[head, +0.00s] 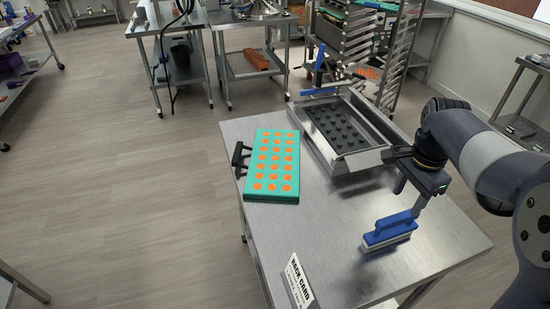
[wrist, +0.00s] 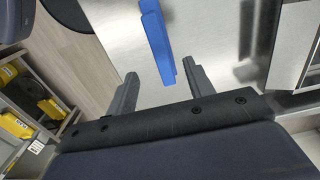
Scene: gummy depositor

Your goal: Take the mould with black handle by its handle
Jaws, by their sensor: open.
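The teal mould (head: 271,165) with rows of orange rounds lies flat on the steel table, left of its middle. Its black handle (head: 241,158) sticks out from the left side, past the table's left edge. My gripper (head: 417,203) is at the right of the table, well away from the mould and above the blue brush. In the wrist view my gripper (wrist: 160,72) has its two fingers apart with nothing held. The mould does not show in the wrist view.
A blue brush (head: 390,230) lies below my gripper; its handle also shows in the wrist view (wrist: 157,42). A steel tray (head: 375,159) with a dark studded plate stands right of the mould. A rack card (head: 297,280) is at the front. Open floor (head: 170,205) lies left of the table.

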